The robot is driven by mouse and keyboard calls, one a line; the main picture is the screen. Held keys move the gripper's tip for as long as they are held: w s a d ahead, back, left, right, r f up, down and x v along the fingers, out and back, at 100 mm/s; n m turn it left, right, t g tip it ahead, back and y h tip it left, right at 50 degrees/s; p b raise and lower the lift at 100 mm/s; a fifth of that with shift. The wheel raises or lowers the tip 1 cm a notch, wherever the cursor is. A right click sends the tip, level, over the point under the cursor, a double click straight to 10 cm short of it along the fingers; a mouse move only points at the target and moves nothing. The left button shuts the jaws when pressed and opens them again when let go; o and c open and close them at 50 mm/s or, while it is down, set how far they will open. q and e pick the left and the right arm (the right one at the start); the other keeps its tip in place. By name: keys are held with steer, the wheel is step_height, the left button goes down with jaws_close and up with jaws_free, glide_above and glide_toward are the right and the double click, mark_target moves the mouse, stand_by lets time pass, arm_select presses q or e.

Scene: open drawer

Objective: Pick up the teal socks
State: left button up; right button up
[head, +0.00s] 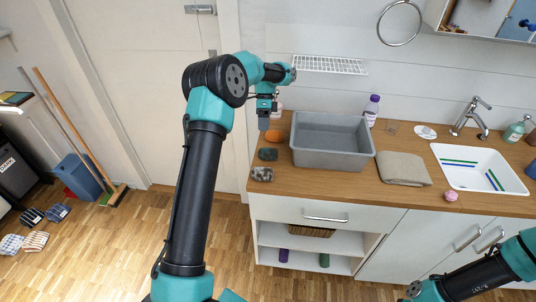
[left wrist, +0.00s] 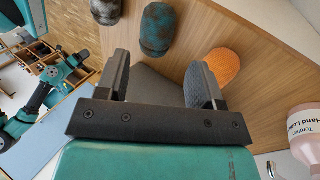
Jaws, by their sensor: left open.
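The dark teal socks (head: 268,154), a rolled bundle with brownish patches, lie near the left end of the wooden counter. They also show at the top of the left wrist view (left wrist: 158,28), outside my jaws. My left gripper (head: 264,122) is open above the counter's back left corner, behind the teal socks in the head view.
An orange bundle (head: 274,136) and a grey speckled bundle (head: 262,174) lie on either side of the teal socks. A grey bin (head: 332,160) stands just right of them. A hand lotion bottle (left wrist: 304,130) is close at the right of the left wrist view.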

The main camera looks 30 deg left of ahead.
mark_target(264, 148)
arm_select(q)
steer(key=shift+x, duration=2.1)
steer(key=shift+x, duration=2.6)
steer(key=shift+d, duration=0.1)
steer(key=shift+c, duration=0.2)
steer(key=c, duration=0.6)
steer(key=shift+r, duration=0.2)
steer(key=shift+c, duration=0.2)
step_height(264, 148, up, 10)
steer(key=shift+f, duration=0.15)
